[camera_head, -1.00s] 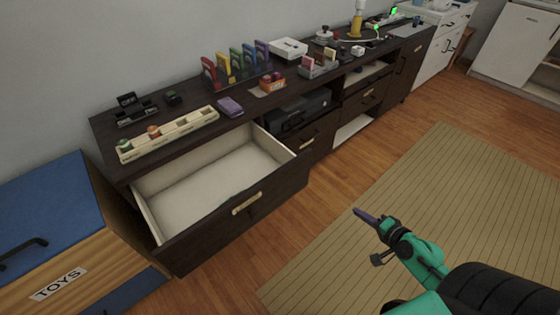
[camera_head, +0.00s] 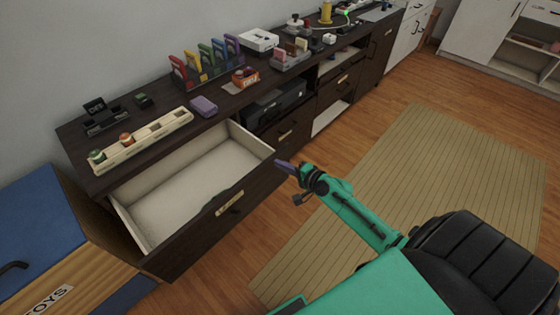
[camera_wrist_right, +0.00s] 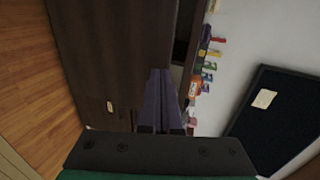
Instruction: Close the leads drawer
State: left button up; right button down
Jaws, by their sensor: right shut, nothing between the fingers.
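The open drawer (camera_head: 222,205) is pulled out of the dark wooden cabinet, with a pale, empty-looking interior and a light label plate with a dark handle on its front. I cannot read the label. My right gripper (camera_head: 284,166) is shut and empty, its purple fingers pointing left near the drawer front's right end. I cannot tell whether it touches. In the right wrist view the shut fingers (camera_wrist_right: 160,95) lie before the dark cabinet front (camera_wrist_right: 110,50). My left gripper is not in view.
On the cabinet top stand a cream tray (camera_head: 145,140), a purple block (camera_head: 204,106), a rack of coloured holders (camera_head: 207,62) and an orange box (camera_head: 245,78). A blue-topped toy chest (camera_head: 40,225) is at left. A striped rug (camera_head: 420,190) covers the floor at right.

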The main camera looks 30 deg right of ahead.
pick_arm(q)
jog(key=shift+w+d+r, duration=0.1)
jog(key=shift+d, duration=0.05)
pick_arm(e)
jog(key=shift+w+a, duration=0.15)
jog(key=shift+w, duration=0.3)
